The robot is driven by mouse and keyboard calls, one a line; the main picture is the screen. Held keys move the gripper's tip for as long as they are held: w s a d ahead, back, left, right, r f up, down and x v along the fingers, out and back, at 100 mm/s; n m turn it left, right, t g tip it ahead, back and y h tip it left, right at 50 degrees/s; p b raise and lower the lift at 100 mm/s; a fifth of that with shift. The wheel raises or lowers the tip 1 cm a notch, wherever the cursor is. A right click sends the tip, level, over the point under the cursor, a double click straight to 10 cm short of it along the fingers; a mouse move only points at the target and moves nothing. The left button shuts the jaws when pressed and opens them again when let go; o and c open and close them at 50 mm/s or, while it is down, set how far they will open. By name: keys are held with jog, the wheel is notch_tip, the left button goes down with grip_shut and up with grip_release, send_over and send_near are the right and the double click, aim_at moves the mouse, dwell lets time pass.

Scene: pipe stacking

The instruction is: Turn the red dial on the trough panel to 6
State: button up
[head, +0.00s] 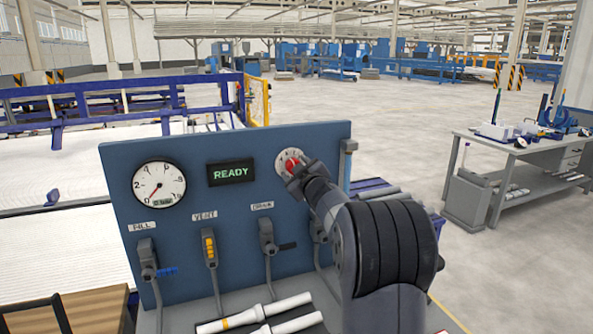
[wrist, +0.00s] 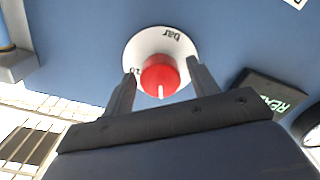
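The red dial (head: 292,164) sits on a round white scale at the upper right of the blue trough panel (head: 130,235). In the wrist view the red dial (wrist: 160,75) is in the middle, with a white pointer line toward the picture's bottom. "bar" and what looks like 10 show upside down on the scale; most other numbers are hidden or unreadable. My gripper (wrist: 160,70) has one finger on each side of the dial, with small gaps visible. In the head view my gripper (head: 298,177) covers the dial's lower right.
A pressure gauge (head: 159,188) has its needle at lower left. A display (head: 232,172) reads READY. Below are FILL, VENT (head: 209,247) and DRAIN levers. White pipes (head: 255,313) lie in front of the panel. A workbench (head: 520,150) stands at right.

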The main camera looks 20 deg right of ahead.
jog(key=shift+o, duration=0.2)
jog(key=shift+s, duration=0.15)
jog(key=s+b, duration=0.2)
jog(key=s, duration=0.8)
jog(key=shift+s, duration=0.3)
jog(key=shift+w, duration=0.15)
jog(key=w+p, duration=0.2)
jog(key=w, duration=0.8)
jog(key=shift+w, duration=0.3)
